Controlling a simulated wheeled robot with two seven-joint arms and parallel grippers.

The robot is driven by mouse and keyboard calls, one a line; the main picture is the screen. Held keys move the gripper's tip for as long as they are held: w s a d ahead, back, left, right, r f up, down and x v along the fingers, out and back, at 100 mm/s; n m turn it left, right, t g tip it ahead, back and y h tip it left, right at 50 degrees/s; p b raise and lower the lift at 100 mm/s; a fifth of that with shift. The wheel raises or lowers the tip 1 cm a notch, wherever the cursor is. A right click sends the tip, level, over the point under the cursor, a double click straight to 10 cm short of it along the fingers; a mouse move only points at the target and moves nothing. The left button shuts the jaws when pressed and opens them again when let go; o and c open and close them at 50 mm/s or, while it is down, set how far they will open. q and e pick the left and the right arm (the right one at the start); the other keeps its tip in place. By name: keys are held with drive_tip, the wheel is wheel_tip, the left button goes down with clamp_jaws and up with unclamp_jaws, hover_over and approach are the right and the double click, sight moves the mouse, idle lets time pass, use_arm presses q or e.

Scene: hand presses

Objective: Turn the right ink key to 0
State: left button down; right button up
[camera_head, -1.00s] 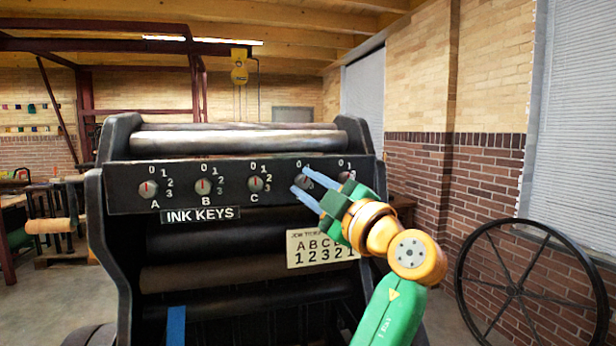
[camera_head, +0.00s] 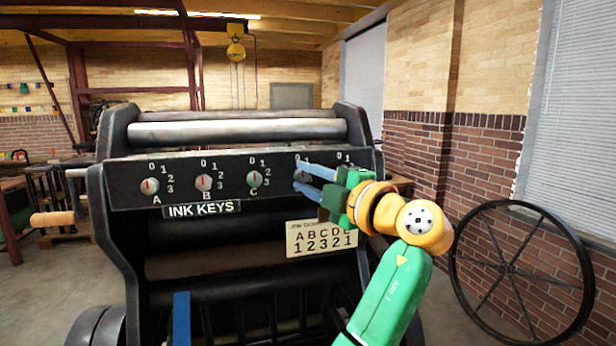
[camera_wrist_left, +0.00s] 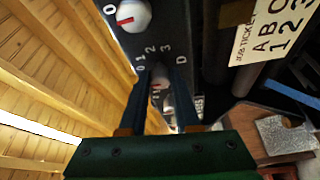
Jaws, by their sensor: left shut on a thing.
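A black panel (camera_head: 228,183) labelled INK KEYS carries a row of grey knobs with red marks and digits 0 to 3. Knobs A (camera_head: 149,185), B (camera_head: 203,182) and C (camera_head: 253,179) have their marks upright. My left gripper (camera_head: 300,174) is shut on knob D, its fingers on either side of it; knob D (camera_wrist_left: 158,80) shows between the fingertips in the wrist view, partly covered. The rightmost knob, E, is hidden behind the gripper in the head view. In the wrist view it is the large knob (camera_wrist_left: 132,14), its red mark by the 0.
A job ticket (camera_head: 320,238) under the panel reads A B C D E, 1 2 3 2 1. Rollers (camera_head: 240,130) lie above the panel. A large spoked wheel (camera_head: 515,270) stands at the right. A wooden-handled crank (camera_head: 52,219) sticks out at the left.

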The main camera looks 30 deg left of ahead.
use_arm(q)
drive_tip(key=c, duration=0.6)
unclamp_jaws()
drive_tip(key=b+v, duration=0.2)
drive_tip(key=v, duration=0.5)
drive_tip(key=shift+f, duration=0.1)
